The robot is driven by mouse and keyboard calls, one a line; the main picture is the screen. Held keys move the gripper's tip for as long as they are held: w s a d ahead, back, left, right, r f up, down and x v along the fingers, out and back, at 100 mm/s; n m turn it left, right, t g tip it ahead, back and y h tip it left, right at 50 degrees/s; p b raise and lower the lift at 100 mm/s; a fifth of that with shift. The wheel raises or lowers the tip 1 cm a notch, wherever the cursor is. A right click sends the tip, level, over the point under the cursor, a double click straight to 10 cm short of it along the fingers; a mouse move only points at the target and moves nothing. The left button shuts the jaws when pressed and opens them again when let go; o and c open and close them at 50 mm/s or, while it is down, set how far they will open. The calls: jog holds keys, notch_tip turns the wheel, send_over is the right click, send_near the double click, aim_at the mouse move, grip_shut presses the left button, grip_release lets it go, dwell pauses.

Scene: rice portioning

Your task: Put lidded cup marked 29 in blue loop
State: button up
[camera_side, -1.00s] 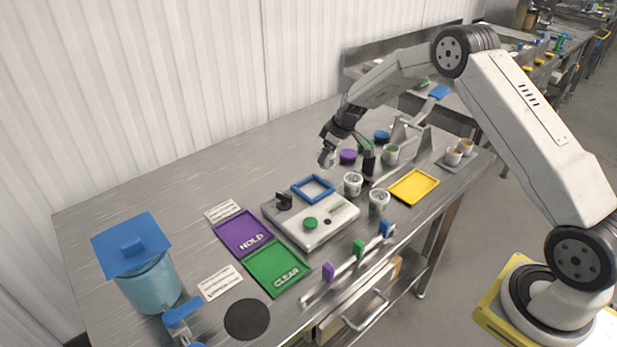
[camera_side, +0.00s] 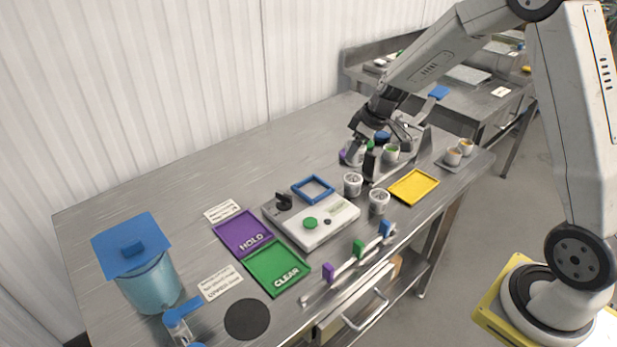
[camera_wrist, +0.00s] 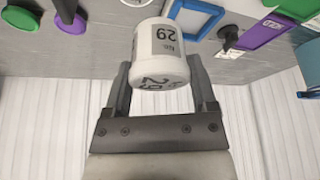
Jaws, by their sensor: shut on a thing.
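My gripper (camera_wrist: 160,82) is shut on a white cup (camera_wrist: 158,45), with one finger on each side of it. The cup is printed with 29 on its side and again on the end facing the wrist camera; its far end is hidden. In the side view my gripper (camera_side: 361,136) holds the cup (camera_side: 354,154) near the back of the bench, in front of the purple disc. The blue loop (camera_side: 329,188), a square frame, lies flat and empty to the left of and nearer than the cup. It also shows in the wrist view (camera_wrist: 217,16).
Two white cups (camera_side: 353,184) (camera_side: 379,202) stand right of the loop. A grey device (camera_side: 335,222) with a green button lies just in front of it. A yellow tray (camera_side: 428,197), purple HOLD tray (camera_side: 240,230) and green CLEAR tray (camera_side: 272,262) are nearby. The left back bench is clear.

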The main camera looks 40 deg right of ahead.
jog(key=shift+s+a+r, duration=0.1)
jog(key=shift+s+r, duration=0.15)
jog(key=shift+s, duration=0.25)
jog(key=shift+s+a+r, duration=0.1)
jog(key=shift+s+r, duration=0.1)
jog(key=shift+s, duration=0.25)
jog(key=s+a+r, duration=0.3)
jog(key=s+a, duration=0.2)
jog(key=a, duration=0.3)
jog(key=shift+s, duration=0.35)
jog(key=shift+w, duration=0.1)
